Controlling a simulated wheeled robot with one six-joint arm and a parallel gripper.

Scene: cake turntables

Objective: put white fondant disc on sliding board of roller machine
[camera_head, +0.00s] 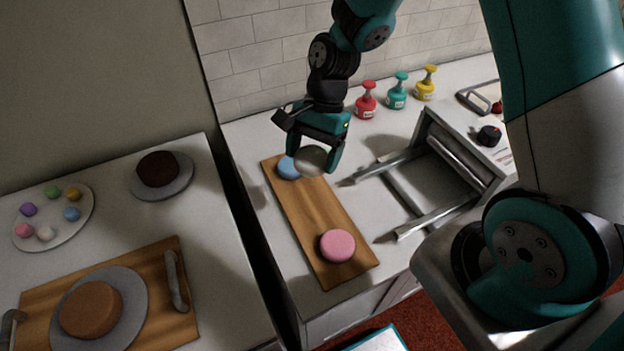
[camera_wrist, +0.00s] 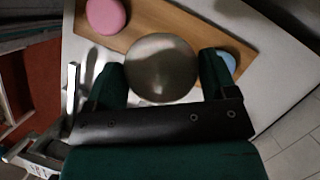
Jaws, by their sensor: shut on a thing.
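My gripper (camera_head: 312,158) is shut on the white fondant disc (camera_head: 311,161), which looks greyish in the shade. The disc is held between the two fingers over the far end of a wooden board. The wrist view shows the disc (camera_wrist: 161,66) between the fingertips of my gripper (camera_wrist: 160,74). The roller machine (camera_head: 464,150) stands to the right, a grey metal body with rails (camera_head: 370,166) reaching left and a dark knob (camera_head: 489,136). I cannot clearly make out its sliding board; my arm hides part of the machine.
The wooden board (camera_head: 308,212) bears a blue disc (camera_head: 287,168) and a pink disc (camera_head: 338,245). Red, teal and yellow bottles (camera_head: 398,92) stand by the tiled wall. The left counter holds cakes and a plate of coloured pieces (camera_head: 50,231). A gap separates the counters.

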